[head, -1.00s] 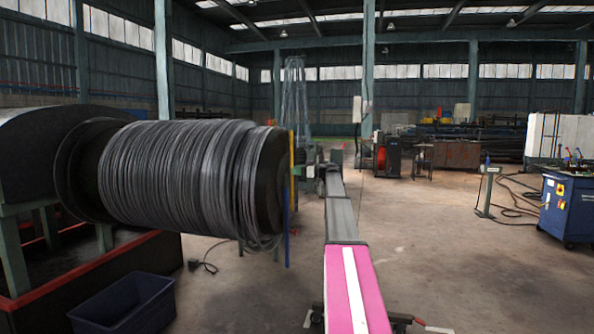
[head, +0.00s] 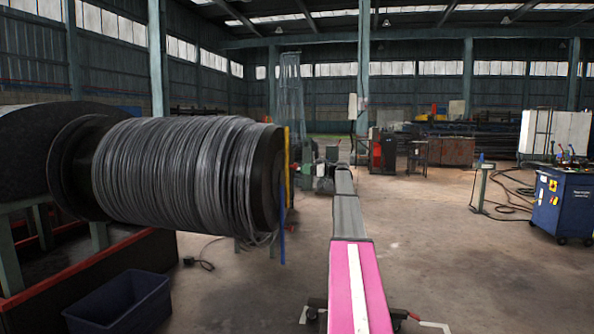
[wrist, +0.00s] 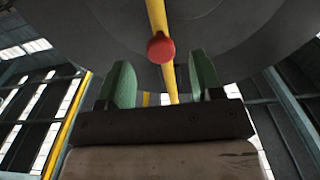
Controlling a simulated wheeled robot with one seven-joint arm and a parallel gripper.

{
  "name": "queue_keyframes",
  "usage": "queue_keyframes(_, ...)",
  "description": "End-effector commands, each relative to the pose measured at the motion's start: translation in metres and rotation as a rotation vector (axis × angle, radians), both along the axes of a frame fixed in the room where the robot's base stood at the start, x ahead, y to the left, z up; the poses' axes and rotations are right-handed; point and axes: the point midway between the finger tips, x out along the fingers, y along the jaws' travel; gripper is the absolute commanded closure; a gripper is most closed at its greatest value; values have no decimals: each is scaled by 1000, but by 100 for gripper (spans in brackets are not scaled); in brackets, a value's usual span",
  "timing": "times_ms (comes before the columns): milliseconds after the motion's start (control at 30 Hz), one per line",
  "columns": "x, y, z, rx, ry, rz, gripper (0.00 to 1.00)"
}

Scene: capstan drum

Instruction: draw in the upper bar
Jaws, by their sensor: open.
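A large drum wound with dark wire (head: 175,175) stands at the left in the head view. At its right end a yellow bar (head: 287,160) runs upright, with a blue bar (head: 282,225) below it. In the wrist view the yellow bar (wrist: 156,14) crosses the dark drum face (wrist: 90,35), with a red knob (wrist: 161,47) on it. My gripper (wrist: 161,68) is open. Its two green fingers stand either side of the bar's line, apart from it. I cannot tell the depth between fingers and bar. The blue bar is not seen in the wrist view.
A dark blue bin (head: 120,305) and a red-edged frame (head: 80,270) stand at the lower left. A cable lies on the floor beside them. A blue cabinet (head: 562,205) and a small stand (head: 480,190) are at the right. The floor between is largely clear.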

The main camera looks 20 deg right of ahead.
Motion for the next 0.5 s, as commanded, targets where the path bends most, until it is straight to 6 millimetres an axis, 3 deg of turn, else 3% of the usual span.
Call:
queue_keyframes(200, -17, -25, 0, -1, 1, 0, 40)
queue_keyframes(500, -21, -31, 0, -1, 1, 0, 40)
